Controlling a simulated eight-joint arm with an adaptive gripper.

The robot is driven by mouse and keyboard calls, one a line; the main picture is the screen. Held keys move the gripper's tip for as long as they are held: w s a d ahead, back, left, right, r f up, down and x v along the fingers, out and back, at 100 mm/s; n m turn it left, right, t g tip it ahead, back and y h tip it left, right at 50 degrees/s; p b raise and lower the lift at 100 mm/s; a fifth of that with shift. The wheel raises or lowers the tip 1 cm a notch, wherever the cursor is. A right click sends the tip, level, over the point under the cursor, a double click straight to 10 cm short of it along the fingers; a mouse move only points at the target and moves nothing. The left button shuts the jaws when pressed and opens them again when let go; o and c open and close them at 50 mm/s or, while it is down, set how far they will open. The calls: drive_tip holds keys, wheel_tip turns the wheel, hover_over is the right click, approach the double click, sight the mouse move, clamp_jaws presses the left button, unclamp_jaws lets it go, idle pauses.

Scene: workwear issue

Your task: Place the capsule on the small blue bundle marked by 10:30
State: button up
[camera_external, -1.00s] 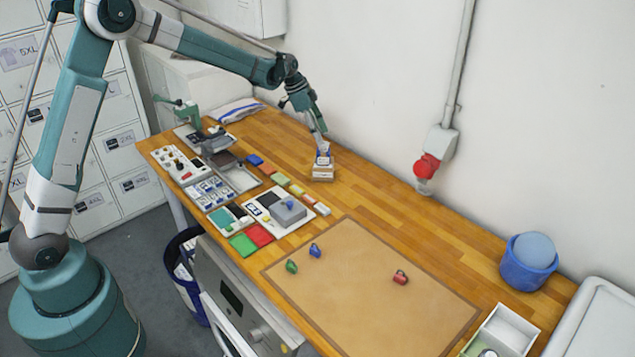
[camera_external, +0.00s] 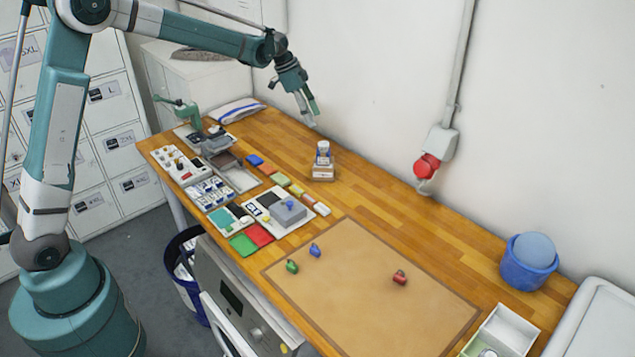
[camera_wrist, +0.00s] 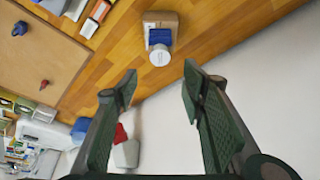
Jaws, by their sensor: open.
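A small white-topped container with a blue band (camera_external: 322,152) stands upright on a small brown box (camera_external: 322,172) towards the back of the wooden table. In the wrist view its round white top (camera_wrist: 160,55), a blue part (camera_wrist: 160,36) and the box (camera_wrist: 161,16) show beyond my fingers. I cannot tell whether this container is the capsule, and no 10:30 marking is readable. My gripper (camera_external: 311,121) is above and slightly left of the container, apart from it. In the wrist view my gripper (camera_wrist: 160,76) is open, with nothing between the fingers.
A tan mat (camera_external: 370,290) holds small green (camera_external: 292,267), blue (camera_external: 315,250) and red (camera_external: 400,278) items. Trays and coloured blocks crowd the table's left side. A blue bucket (camera_external: 527,275) stands at right. The wall with a red knob (camera_external: 427,167) borders the back.

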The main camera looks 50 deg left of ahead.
idle(0.4)
drive_tip(key=s+d+r+n+t+y, duration=0.1)
drive_tip(key=s+d+r, duration=0.1)
drive_tip(key=s+r, duration=0.5)
drive_tip(key=s+d+r+n, duration=0.1)
drive_tip(key=s+r+n, duration=0.1)
drive_tip(key=s, duration=0.9)
drive_tip(key=s+d+r+n+t+y, duration=0.1)
drive_tip(key=s+d+r, duration=0.1)
drive_tip(key=s+r, duration=0.5)
drive_tip(key=s+f+n+t, duration=0.1)
drive_tip(key=s+f, duration=0.3)
drive_tip(key=s, duration=1.1)
drive_tip(key=s+d+f+n+t+y, duration=0.1)
drive_tip(key=s+f+n, duration=0.3)
drive_tip(key=s, duration=1.1)
drive_tip(key=shift+s+f, duration=0.15)
drive_tip(key=shift+f, duration=0.25)
drive_tip(key=shift+f, duration=0.1)
